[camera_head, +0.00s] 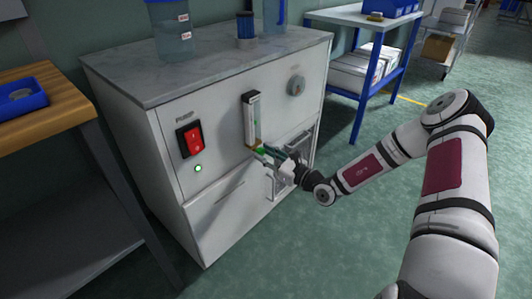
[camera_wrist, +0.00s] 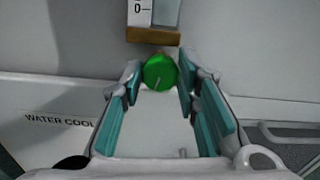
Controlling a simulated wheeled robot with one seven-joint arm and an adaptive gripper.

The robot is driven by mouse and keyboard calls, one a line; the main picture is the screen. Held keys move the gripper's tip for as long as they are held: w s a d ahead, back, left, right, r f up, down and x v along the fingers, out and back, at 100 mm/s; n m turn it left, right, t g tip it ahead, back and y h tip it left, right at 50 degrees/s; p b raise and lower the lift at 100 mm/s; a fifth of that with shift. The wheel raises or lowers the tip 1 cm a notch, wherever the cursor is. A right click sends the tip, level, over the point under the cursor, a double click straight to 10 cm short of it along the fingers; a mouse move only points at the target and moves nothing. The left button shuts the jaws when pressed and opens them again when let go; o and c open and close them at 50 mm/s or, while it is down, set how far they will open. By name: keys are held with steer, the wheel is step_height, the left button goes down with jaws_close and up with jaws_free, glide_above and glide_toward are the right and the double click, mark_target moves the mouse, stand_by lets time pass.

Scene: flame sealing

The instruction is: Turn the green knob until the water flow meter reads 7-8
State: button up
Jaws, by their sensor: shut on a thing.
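The green knob (camera_wrist: 160,72) sits just under the brown base of the water flow meter (camera_wrist: 154,34) in the wrist view. My gripper (camera_wrist: 160,80) is shut on the green knob, one fingertip on each side. In the head view the knob (camera_head: 261,150) is small and partly hidden by my gripper (camera_head: 268,154). The meter (camera_head: 251,117) is an upright tube on the cabinet front. Only its 0 mark shows in the wrist view, and its reading is too small to tell in the head view.
The white cabinet (camera_head: 225,200) has a red power switch (camera_head: 190,139), a lit green lamp (camera_head: 198,168) and a round gauge (camera_head: 296,85). Bottles stand on its top. A wooden table (camera_head: 40,105) is at the left, a blue-framed shelf (camera_head: 357,130) behind.

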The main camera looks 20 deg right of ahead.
steer(key=n+p, duration=0.3)
steer(key=n, duration=0.1)
steer(key=shift+a+r+p, duration=0.1)
steer(key=shift+p, duration=0.3)
steer(key=shift+f+n+p, duration=0.2)
steer(key=shift+n+p, duration=1.05)
steer(key=shift+n, duration=0.95)
steer(key=o, duration=1.2)
steer(key=shift+c, duration=0.2)
steer(key=v, duration=1.2)
